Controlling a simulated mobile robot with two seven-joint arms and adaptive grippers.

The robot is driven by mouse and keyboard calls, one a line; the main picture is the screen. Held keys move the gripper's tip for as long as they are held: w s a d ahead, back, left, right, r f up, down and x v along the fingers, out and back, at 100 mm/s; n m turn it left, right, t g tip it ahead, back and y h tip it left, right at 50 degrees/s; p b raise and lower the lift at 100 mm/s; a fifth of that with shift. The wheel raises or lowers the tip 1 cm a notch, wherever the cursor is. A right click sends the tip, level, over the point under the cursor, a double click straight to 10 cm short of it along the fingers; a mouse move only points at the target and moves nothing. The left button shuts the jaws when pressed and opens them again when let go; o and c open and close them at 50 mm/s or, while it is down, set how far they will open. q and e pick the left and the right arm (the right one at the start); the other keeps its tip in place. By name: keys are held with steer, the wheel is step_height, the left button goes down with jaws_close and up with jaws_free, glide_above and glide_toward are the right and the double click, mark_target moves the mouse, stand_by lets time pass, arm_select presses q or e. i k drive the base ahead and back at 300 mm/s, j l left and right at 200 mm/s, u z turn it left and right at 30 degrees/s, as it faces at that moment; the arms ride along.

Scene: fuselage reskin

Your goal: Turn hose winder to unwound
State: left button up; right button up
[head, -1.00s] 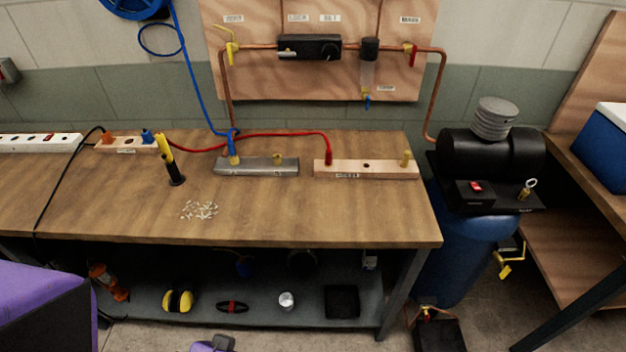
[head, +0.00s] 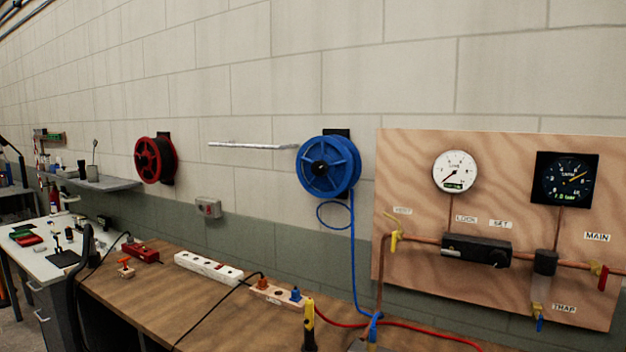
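A blue hose winder (head: 326,167) is mounted on the block wall, left of the wooden gauge board. Its blue hose (head: 353,250) hangs from the reel's right side, with a loose loop at the left, and runs down to the bench. A second winder, a red reel (head: 155,160), is on the wall farther left. Neither of my grippers shows in the head view.
The wooden board (head: 400,160) carries a white gauge (head: 454,172), a dark gauge (head: 567,180), copper pipe and valves. The wooden bench (head: 190,310) holds a white power strip (head: 208,268), a socket block (head: 278,293) and cables. A thin rail (head: 252,146) sits between the reels.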

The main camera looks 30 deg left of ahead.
mark_target(320, 167)
steer(key=u, duration=1)
